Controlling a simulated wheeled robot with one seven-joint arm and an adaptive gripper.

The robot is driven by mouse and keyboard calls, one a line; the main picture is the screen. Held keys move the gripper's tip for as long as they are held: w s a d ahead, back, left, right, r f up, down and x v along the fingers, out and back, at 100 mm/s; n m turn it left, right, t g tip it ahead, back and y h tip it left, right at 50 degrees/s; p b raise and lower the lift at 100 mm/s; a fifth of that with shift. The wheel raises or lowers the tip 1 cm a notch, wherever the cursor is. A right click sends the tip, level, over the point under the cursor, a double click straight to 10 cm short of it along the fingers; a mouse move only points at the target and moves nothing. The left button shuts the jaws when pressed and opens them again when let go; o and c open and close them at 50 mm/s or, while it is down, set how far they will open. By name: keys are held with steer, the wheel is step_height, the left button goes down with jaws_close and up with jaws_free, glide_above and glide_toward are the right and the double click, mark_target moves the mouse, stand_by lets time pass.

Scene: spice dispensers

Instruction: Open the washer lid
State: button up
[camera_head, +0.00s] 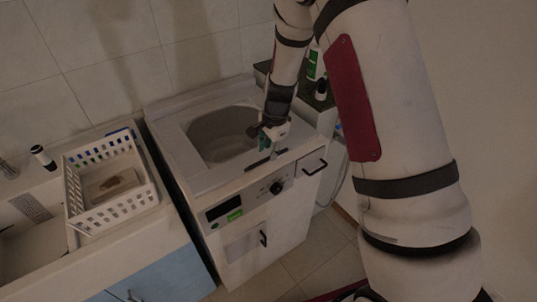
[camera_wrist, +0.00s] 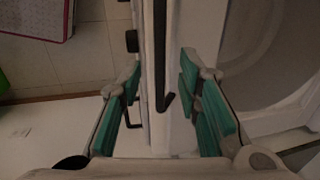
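The white washer (camera_head: 247,212) stands in the middle of the head view, with a rounded grey window or opening (camera_head: 222,135) in its top. I cannot tell whether that is a clear lid or the open tub. A dark strip (camera_head: 258,163) runs along the top's front edge; it also shows in the wrist view (camera_wrist: 159,60). My gripper (camera_head: 270,140) is over the front right of the washer's top. In the wrist view my gripper (camera_wrist: 164,105) is open, its green-padded fingers apart on either side of the front edge and strip. Nothing shows between the pads except the washer below.
A white basket (camera_head: 112,185) stands on the sink counter to the left. Bottles (camera_head: 315,65) stand on a dark surface behind my arm. The washer's front has a knob (camera_head: 276,188) and a dark handle (camera_head: 314,167). Floor (camera_head: 318,245) is free in front.

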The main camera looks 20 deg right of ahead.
mark_target(268, 158)
steer(key=shift+w+a+f, duration=0.1)
steer(key=shift+w+f, duration=0.05)
steer(key=shift+f, duration=0.65)
steer(key=shift+w+f, duration=0.15)
steer(key=shift+f, duration=0.6)
jaws_close()
